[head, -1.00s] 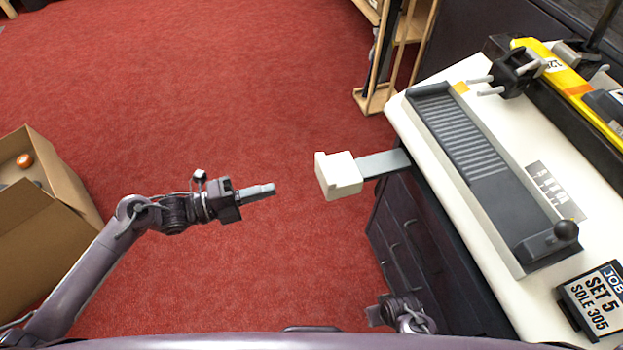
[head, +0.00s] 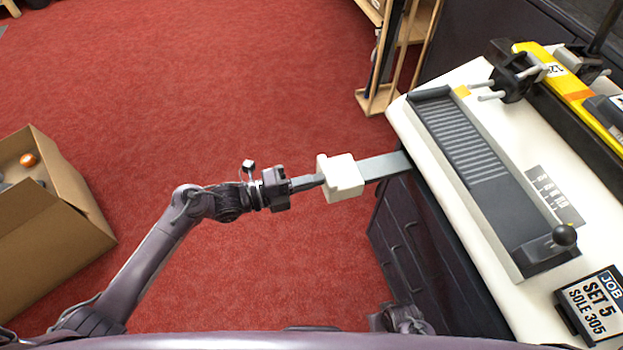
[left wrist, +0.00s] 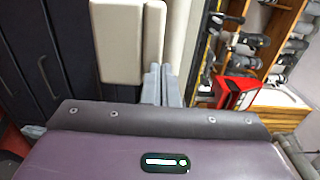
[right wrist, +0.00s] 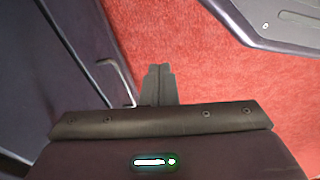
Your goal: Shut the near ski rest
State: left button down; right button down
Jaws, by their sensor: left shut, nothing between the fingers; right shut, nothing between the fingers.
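The near ski rest is a cream block (head: 342,177) on a grey sliding bar (head: 385,167) that sticks out from the left side of the bench. The block also shows in the left wrist view (left wrist: 117,40). My left gripper (head: 308,183) is shut and empty, level with the block, its tips at the block's outer face. They look touching or nearly so; I cannot tell which. In the left wrist view the shut fingers (left wrist: 164,84) show beside the block. My right gripper (right wrist: 158,84) is shut and empty, low beside the bench in the right wrist view.
The bench top (head: 440,180) carries a grey ribbed gauge (head: 480,160), a yellow ski (head: 570,85) and a job sign (head: 592,305). A dark drawer cabinet (head: 405,240) stands below. A cardboard box (head: 60,220) is on the left. Red carpet between is clear.

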aim_at(336, 176)
jog(key=shift+w, duration=0.15)
